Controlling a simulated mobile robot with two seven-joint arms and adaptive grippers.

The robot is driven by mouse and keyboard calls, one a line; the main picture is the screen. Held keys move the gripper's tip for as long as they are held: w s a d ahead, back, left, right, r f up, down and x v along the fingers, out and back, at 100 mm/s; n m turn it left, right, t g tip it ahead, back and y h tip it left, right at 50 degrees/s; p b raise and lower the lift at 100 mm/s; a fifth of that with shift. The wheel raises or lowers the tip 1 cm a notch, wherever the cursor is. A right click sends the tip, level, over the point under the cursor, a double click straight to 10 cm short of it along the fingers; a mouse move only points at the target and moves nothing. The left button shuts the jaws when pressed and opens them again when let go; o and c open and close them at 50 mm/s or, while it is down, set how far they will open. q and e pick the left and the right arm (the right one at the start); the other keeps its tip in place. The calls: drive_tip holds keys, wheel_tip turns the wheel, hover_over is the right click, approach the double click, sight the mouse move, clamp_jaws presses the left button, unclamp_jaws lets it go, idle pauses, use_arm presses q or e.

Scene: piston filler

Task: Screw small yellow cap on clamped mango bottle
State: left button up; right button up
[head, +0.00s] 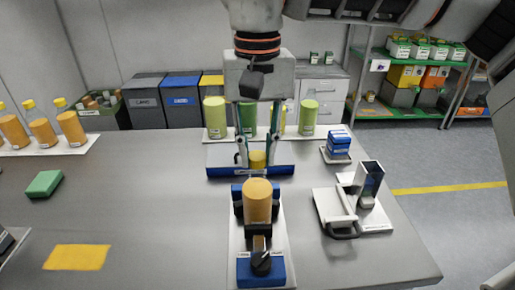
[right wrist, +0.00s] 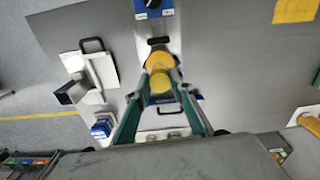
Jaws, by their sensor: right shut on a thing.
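The orange mango bottle (head: 257,203) stands upright in a blue clamp (head: 238,196) on a white base. In the right wrist view the bottle (right wrist: 158,59) shows just beyond the cap. My right gripper (head: 257,158) points down and is shut on the small yellow cap (head: 257,160). The cap (right wrist: 160,83) sits between the fingertips in the right wrist view. In the head view the cap appears just above and behind the bottle's top, with a small gap in the picture. My left gripper is not in view.
A white fixture with a handle (head: 342,205) and a blue box (head: 338,143) stand right. A green block (head: 44,184) and yellow mat (head: 77,257) lie left, with bare table between.

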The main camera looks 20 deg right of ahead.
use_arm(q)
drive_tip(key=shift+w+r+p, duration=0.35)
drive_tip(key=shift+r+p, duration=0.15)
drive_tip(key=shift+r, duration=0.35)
use_arm(e)
drive_tip(key=shift+f, duration=0.9)
idle(0.3)
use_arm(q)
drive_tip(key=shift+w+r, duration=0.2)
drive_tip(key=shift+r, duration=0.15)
use_arm(e)
drive_tip(key=shift+f, duration=0.15)
idle(0.4)
